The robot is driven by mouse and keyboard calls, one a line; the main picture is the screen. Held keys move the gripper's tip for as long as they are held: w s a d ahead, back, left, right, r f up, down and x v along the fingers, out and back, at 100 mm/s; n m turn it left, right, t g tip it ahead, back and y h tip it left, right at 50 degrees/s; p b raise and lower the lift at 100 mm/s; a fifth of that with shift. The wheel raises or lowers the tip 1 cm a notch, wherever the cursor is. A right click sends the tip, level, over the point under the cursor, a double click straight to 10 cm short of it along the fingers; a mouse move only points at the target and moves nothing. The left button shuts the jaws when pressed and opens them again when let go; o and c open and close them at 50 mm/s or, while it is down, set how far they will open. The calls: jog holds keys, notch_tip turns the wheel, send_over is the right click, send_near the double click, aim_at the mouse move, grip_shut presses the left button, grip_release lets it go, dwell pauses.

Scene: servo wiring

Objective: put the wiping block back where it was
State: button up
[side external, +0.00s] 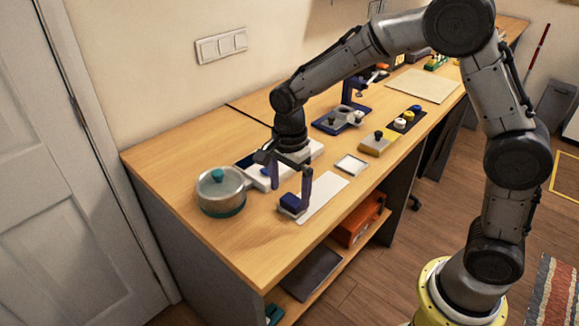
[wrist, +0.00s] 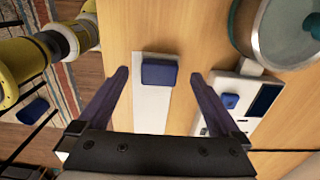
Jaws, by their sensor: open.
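The wiping block is a small dark blue block (side external: 290,204) at the near left end of a white strip (side external: 322,198) on the bench. In the wrist view the block (wrist: 158,73) sits across the far end of the white strip (wrist: 152,108). My gripper (side external: 288,196) is open and points down over the block. In the wrist view its two fingers (wrist: 160,75) stand apart, one on each side of the block, with bare wood showing between finger and block. Whether the fingertips are level with the block I cannot tell.
A metal pot with a teal knob (side external: 221,192) stands left of my gripper. A white device with a blue button (wrist: 229,101) and dark panel lies behind it. A small pale square tray (side external: 351,165) and a yellow block with a knob (side external: 377,142) stand to the right.

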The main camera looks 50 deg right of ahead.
aim_at(290, 201)
notch_tip(290, 201, up, 8)
jog(key=s+d+r+n+t, duration=0.2)
jog(key=s+d+r+n, duration=0.2)
jog(key=s+r+n, duration=0.45)
jog(key=s+d+f+n+t, duration=0.1)
jog(key=s+n, duration=0.3)
jog(key=s, duration=0.3)
jog(key=s+d+f+n+t, duration=0.1)
jog(key=s+f+n+t, duration=0.1)
jog(key=s+n, duration=0.3)
jog(key=s, duration=0.2)
jog(key=shift+s+d+t, duration=0.3)
jog(key=shift+d, duration=0.05)
jog(key=shift+n, duration=0.25)
